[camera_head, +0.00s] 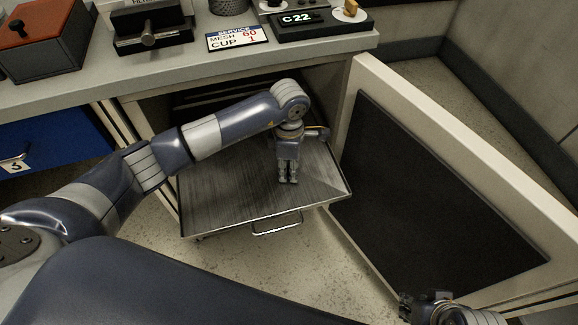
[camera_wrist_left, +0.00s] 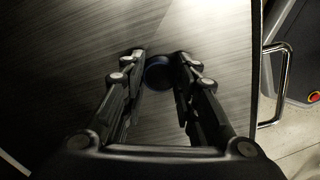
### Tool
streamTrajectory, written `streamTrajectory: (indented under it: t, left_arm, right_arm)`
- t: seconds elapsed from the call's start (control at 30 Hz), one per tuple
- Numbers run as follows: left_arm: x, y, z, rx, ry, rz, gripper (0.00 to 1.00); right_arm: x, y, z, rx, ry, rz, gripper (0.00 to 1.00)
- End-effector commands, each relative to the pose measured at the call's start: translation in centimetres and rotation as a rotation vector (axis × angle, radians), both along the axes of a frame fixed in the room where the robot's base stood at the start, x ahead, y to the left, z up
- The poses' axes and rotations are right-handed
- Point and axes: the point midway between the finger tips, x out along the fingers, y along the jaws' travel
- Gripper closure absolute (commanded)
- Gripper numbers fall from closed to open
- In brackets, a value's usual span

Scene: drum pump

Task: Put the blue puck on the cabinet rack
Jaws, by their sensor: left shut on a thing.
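My left gripper (camera_head: 288,180) points down over the pulled-out cabinet rack (camera_head: 215,205), a flat grey metal tray with a wire handle. In the left wrist view, the fingertips of my left gripper (camera_wrist_left: 160,67) are shut on the dark, blue-edged puck (camera_wrist_left: 156,76). The puck is low, over the rack surface; I cannot tell if it touches it. The puck is hidden in the head view. The rack surface (camera_wrist_left: 70,60) fills most of the left wrist view. My right gripper (camera_head: 428,305) is at the bottom right, partly cut off, its fingers unclear.
The cabinet door (camera_head: 430,190) stands open to the right of the rack. The counter (camera_head: 190,75) above holds a red-lidded box (camera_head: 35,35), a sign (camera_head: 237,38) and a C22 display (camera_head: 297,19). A blue drawer (camera_head: 50,140) is at left. The rack around the gripper is bare.

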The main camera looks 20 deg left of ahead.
Motion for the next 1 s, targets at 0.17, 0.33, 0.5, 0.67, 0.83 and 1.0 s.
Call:
streamTrajectory:
  t: [0.17,0.33,0.5,0.67,0.83,1.0]
  left_arm:
    - [-0.02,-0.01,-0.05,0.0,0.0,0.0,0.85]
    - [-0.01,-0.02,-0.05,0.0,0.0,0.0,0.85]
    - [-0.01,-0.02,-0.05,0.0,0.0,0.0,0.52]
    - [-0.02,-0.03,-0.06,0.0,0.0,0.0,0.49]
    - [-0.02,-0.03,-0.07,0.0,0.001,0.0,0.36]
    - [-0.03,-0.03,-0.07,0.0,0.001,0.0,0.35]
  right_arm:
    - [0.0,0.14,-0.06,0.005,0.0,-0.004,0.72]
    - [0.02,0.21,-0.05,0.007,0.0,-0.005,0.72]
    - [0.03,0.23,-0.06,0.008,0.0,-0.005,0.72]
    - [0.03,0.22,-0.06,0.007,0.0,-0.005,0.72]
    - [0.04,0.22,-0.06,0.007,-0.001,-0.004,0.72]
    - [0.05,0.15,-0.05,0.005,-0.001,-0.003,0.72]
